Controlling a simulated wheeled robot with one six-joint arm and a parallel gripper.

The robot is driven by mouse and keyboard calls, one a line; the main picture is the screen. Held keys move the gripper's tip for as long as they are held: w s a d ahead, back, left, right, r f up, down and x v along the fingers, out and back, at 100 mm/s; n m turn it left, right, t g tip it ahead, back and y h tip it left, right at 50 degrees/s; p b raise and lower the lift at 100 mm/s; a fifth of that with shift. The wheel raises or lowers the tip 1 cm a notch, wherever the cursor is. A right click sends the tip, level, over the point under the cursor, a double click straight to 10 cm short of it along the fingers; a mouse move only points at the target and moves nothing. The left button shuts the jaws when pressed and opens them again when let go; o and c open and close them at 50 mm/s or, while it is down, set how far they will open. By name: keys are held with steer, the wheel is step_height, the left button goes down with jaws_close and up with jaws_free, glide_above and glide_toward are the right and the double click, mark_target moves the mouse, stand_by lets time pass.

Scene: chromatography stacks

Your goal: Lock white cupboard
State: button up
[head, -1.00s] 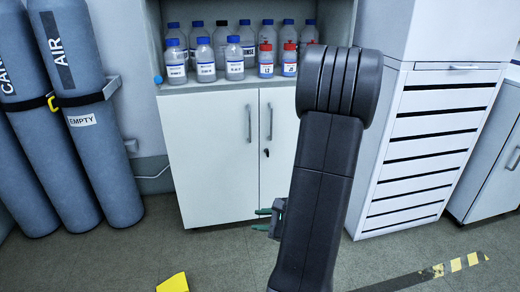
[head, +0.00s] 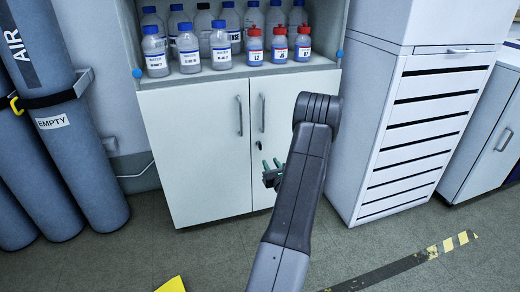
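The white cupboard (head: 195,150) stands ahead with both lower doors closed. Each door has an upright grey bar handle near the middle seam. A small dark lock (head: 258,146) sits on the right door, below its handle (head: 262,113); whether a key is in it is too small to tell. My gripper (head: 271,164) is in front of the cupboard doors, a little below the lock in the picture. Its two green-tipped fingers point up and stand apart, with nothing seen between them. My arm hides part of the right door and the gripper's right side.
Several blue-capped bottles (head: 187,50) and red-capped bottles (head: 279,46) stand on the open shelf above the doors. Blue-grey gas cylinders (head: 70,150) stand at left, a white drawer cabinet (head: 425,130) at right. Yellow-black tape (head: 450,243) marks the floor.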

mark_target(261, 147)
steer(key=b+x, duration=0.2)
steer(key=x, duration=0.9)
steer(key=shift+w+a, duration=0.15)
steer(key=shift+w, duration=0.15)
steer(key=shift+c, duration=0.2)
jaws_close()
